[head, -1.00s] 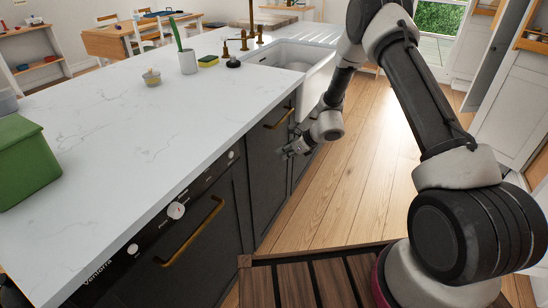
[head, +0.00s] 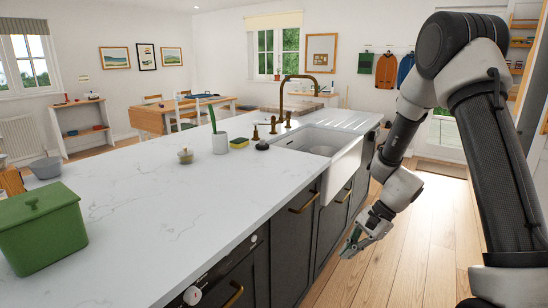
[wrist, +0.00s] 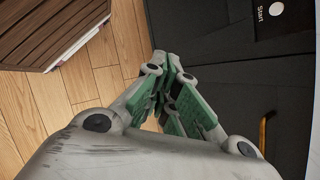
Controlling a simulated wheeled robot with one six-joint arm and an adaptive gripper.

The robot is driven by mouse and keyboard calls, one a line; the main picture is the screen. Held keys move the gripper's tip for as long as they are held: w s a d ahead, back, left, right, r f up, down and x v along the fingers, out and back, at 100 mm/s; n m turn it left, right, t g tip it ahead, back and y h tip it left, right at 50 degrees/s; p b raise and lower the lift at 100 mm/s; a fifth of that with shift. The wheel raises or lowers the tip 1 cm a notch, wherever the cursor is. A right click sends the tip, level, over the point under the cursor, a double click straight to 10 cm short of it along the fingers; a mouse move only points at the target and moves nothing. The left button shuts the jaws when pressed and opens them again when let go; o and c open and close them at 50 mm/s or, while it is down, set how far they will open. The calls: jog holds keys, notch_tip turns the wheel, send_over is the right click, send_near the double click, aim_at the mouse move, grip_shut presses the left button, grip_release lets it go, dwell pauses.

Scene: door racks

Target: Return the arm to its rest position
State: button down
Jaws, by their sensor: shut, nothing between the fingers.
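My gripper (head: 352,246) hangs low at the right of the head view, in front of the dark cabinet doors and above the wooden floor. It also shows in the wrist view (wrist: 172,62), where its green-padded fingers meet at the tips with nothing between them. My arm is bent, with its upper links at the right edge of the head view. The gripper looks apart from the cabinets.
A white counter (head: 150,195) fills the left, bearing a green bin (head: 42,232), a sink (head: 315,141) and small items. Cabinets with brass handles (head: 304,203) line its side. The wood floor (head: 430,225) is clear to the right.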

jog(key=s+d+r+n+t+h, duration=0.2)
jog(key=s+d+r+n, duration=0.3)
jog(key=s+r, duration=0.5)
jog(key=s+d+r+n+t+h, duration=0.3)
jog(key=s+d+r, duration=0.6)
jog(key=r, duration=0.8)
jog(key=shift+s+d+n+h, duration=0.25)
jog(key=shift+s+n+h, duration=0.8)
jog(key=shift+n, duration=0.55)
jog(key=shift+r, duration=0.1)
